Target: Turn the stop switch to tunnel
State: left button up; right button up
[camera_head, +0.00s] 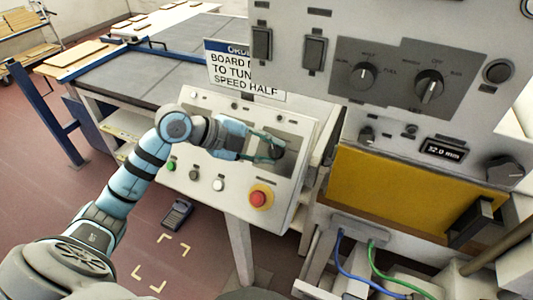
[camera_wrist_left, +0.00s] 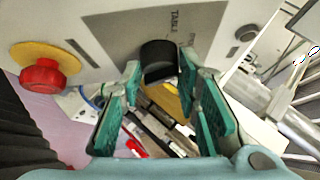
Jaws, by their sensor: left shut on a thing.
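The stop switch is a black round knob (camera_wrist_left: 158,58) on a grey plate marked TABLE (camera_wrist_left: 120,30) in the left wrist view. A second label beside it is too cut off to read. In the head view the knob is mostly hidden by my left gripper (camera_head: 272,150), at the right side of the sloped white control box (camera_head: 225,190). My left gripper also shows in the left wrist view (camera_wrist_left: 158,85), its teal fingers one on each side of the knob, shut on it. Which way the knob points is not clear. My right gripper is not in view.
A red stop button (camera_head: 259,198) on a yellow ring sits below the knob, with green, black and white buttons to its left. A sign (camera_head: 243,70) stands behind the box. A larger panel with dials (camera_head: 420,75) rises at the right.

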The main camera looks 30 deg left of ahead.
pick_arm(q)
jog(key=m+g+p, duration=0.1)
jog(key=m+g, duration=0.1)
jog(key=m+y+p, duration=0.1)
jog(key=m, duration=0.1)
jog(key=shift+w+d+r+g+p, duration=0.1)
jog(key=shift+w+r+g+p, duration=0.15)
jog(key=shift+r+g+p, duration=0.15)
jog(key=m+g+p, duration=0.1)
jog(key=m+y+p, duration=0.1)
jog(key=m, duration=0.1)
jog(key=shift+w+d+m+g+y, duration=0.1)
jog(key=shift+m+g+y, duration=0.2)
jog(key=shift+g, duration=0.1)
jog(key=o, duration=1.2)
jog(key=shift+w+f, duration=0.1)
jog(key=shift+c, duration=0.2)
